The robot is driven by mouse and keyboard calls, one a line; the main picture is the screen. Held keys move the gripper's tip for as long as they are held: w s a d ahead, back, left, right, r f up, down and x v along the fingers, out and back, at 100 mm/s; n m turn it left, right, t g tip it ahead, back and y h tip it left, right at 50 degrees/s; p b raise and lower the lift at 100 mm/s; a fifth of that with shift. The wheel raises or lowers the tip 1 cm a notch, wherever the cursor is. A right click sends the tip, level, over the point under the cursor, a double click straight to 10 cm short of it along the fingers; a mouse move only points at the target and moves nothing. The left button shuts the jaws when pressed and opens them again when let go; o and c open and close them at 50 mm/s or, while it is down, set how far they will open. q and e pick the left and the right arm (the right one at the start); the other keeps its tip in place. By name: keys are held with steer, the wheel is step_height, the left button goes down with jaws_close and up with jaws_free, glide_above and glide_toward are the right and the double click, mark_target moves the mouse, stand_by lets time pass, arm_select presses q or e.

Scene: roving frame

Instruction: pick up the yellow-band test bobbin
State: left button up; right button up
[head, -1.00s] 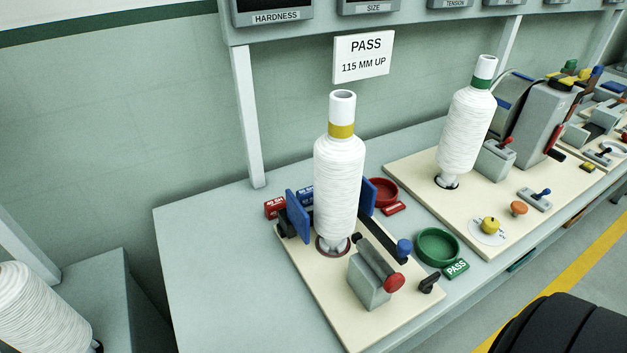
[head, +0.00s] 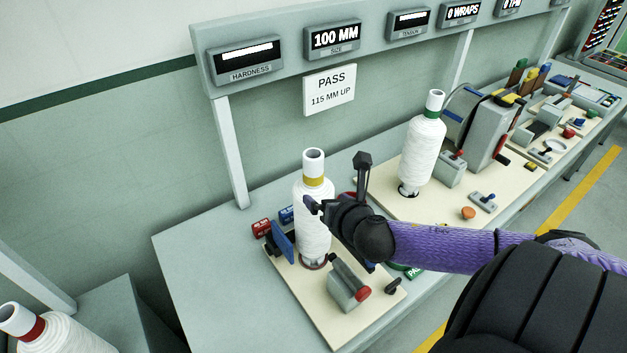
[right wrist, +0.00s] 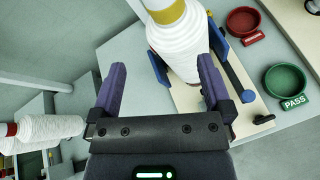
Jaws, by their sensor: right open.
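The yellow-band bobbin (head: 313,215), wound with white yarn, stands upright on the cream gauge board (head: 318,325) at the near end of the bench. It also shows in the right wrist view (right wrist: 185,45), its yellow band at the top edge. My right gripper (head: 335,185) is open at the bobbin's upper body, reaching in from the right. In the right wrist view its two purple fingers (right wrist: 160,88) point toward the bobbin, which lies ahead between and slightly right of their middle. I see no contact. My left gripper is not in view.
A green-band bobbin (head: 422,150) stands on the board behind. A red-band bobbin (head: 50,335) is at lower left. A grey block with red knob (head: 348,285) sits before the yellow-band bobbin. Red (right wrist: 243,21) and green (right wrist: 285,79) dishes lie to its right.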

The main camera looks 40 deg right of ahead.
mark_target(318, 175)
steer(key=w+d+n, duration=0.1)
steer(key=w, duration=0.2)
steer(key=w+d+f+n, duration=0.1)
steer(key=w+d, duration=0.1)
steer(key=w, duration=0.1)
steer(key=w+d+f+n+b, duration=0.1)
steer(key=w, duration=0.3)
steer(key=shift+d+f+n+t+y, duration=0.2)
steer(key=shift+d+n+t+y, duration=0.1)
steer(key=shift+d+t, duration=0.1)
steer(key=shift+c, duration=0.4)
jaws_close()
steer(key=shift+r, duration=0.1)
